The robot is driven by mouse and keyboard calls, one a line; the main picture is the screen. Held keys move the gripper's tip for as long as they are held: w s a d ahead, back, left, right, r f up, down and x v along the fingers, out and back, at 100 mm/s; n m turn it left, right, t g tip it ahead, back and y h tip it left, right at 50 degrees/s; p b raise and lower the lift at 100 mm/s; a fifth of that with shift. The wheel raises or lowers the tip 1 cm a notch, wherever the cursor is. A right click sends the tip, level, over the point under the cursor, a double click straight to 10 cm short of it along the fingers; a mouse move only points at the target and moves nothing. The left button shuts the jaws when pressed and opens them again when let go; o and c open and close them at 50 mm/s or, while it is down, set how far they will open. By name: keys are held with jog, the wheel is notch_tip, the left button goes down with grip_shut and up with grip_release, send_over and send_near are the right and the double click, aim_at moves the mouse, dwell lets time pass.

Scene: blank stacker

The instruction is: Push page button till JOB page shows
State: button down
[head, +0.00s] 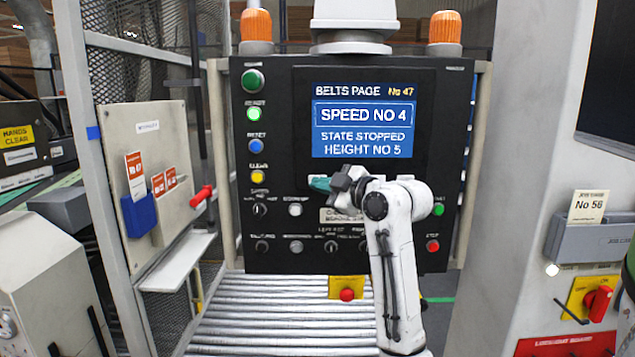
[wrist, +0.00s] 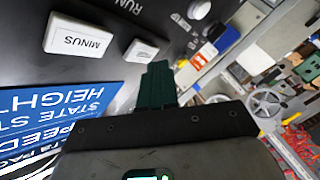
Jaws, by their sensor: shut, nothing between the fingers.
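The screen (head: 364,115) on the black control panel (head: 272,85) reads BELTS PAGE No 47, SPEED NO 4, STATE STOPPED, HEIGHT NO 5. It does not read JOB. Part of the screen also shows upside down in the wrist view (wrist: 55,115). My gripper (head: 319,184) is shut and empty, in front of the panel just below the screen. In the wrist view its green fingers (wrist: 157,82) are together, close to a white button (wrist: 141,50). A white button marked MINUS (wrist: 80,36) is beside that one. I cannot read a PAGE label; my arm hides some buttons.
Coloured buttons (head: 255,145) run down the panel's left side. A red stop button (head: 346,294) on a yellow box is below, above a roller conveyor (head: 260,310). A mesh guard with a red handle (head: 201,196) stands left; a grey cabinet (head: 540,130) stands right.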

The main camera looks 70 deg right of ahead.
jog(key=shift+s+a, duration=0.1)
jog(key=shift+a, duration=0.15)
jog(key=shift+s+a, duration=0.3)
jog(key=shift+a, duration=0.45)
jog(key=shift+s+a, duration=0.35)
jog(key=shift+a, duration=0.35)
jog(key=shift+s+a, duration=0.3)
jog(key=shift+a, duration=0.45)
dwell(2.2)
jog(key=a+n+t, duration=0.1)
jog(key=n, duration=0.9)
jog(key=s+a+n+t+h+p, duration=0.1)
jog(key=n, duration=0.9)
jog(key=a+n+t+h+p, duration=0.1)
jog(key=n, duration=1)
jog(key=shift+s+a+f+t, duration=0.2)
jog(key=shift+a+f+t, duration=0.05)
jog(key=shift+t, duration=0.05)
